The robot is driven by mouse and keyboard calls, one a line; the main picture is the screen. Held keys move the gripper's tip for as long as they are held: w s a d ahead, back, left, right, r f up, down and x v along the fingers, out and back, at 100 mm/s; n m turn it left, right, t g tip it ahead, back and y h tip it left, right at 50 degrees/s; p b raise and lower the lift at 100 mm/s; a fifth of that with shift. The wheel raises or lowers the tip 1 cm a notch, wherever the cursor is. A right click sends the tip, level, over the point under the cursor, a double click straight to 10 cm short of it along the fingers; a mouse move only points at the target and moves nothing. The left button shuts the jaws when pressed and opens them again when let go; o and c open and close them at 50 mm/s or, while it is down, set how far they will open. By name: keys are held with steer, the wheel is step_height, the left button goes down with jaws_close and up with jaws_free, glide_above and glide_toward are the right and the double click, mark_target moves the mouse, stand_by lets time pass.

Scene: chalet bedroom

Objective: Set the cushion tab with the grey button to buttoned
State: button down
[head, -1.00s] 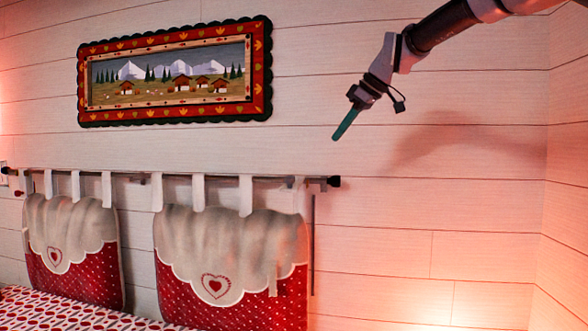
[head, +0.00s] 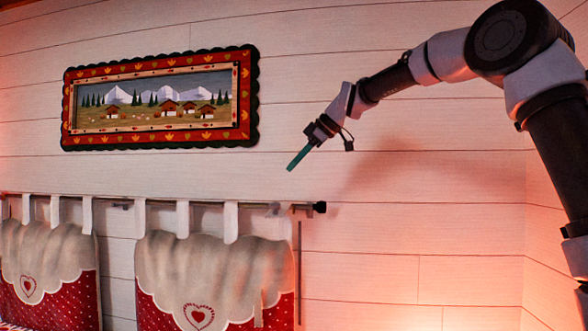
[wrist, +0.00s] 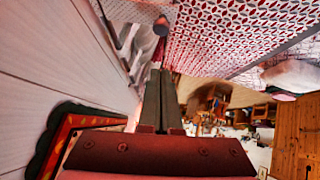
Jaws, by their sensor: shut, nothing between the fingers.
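Two padded headboard cushions hang from a rod (head: 210,204) in the head view. The right cushion (head: 205,262) has upright white tabs (head: 231,222) looped over the rod. Near its right end, a pale narrow strip (head: 258,312) hangs loose down the cushion's front. A small pale grey piece (head: 275,208) shows at the rod above it. The grey button cannot be made out clearly. My gripper (head: 290,168) is shut and empty, pointing down and left, above the rod's right end. Its closed fingers (wrist: 160,72) also show in the wrist view.
A framed mountain picture (head: 160,98) hangs on the wall left of my gripper, and its frame (wrist: 52,140) shows in the wrist view. The rod ends in a dark knob (head: 320,208). A patterned bedspread (wrist: 235,35) lies below. The wall right of the rod is clear.

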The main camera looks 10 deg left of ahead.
glide_above(279, 216)
step_height(279, 216, down, 5)
step_height(279, 216, down, 3)
steer(key=shift+s+d+r, duration=0.1)
steer(key=shift+f, duration=0.6)
steer(key=shift+f, duration=0.1)
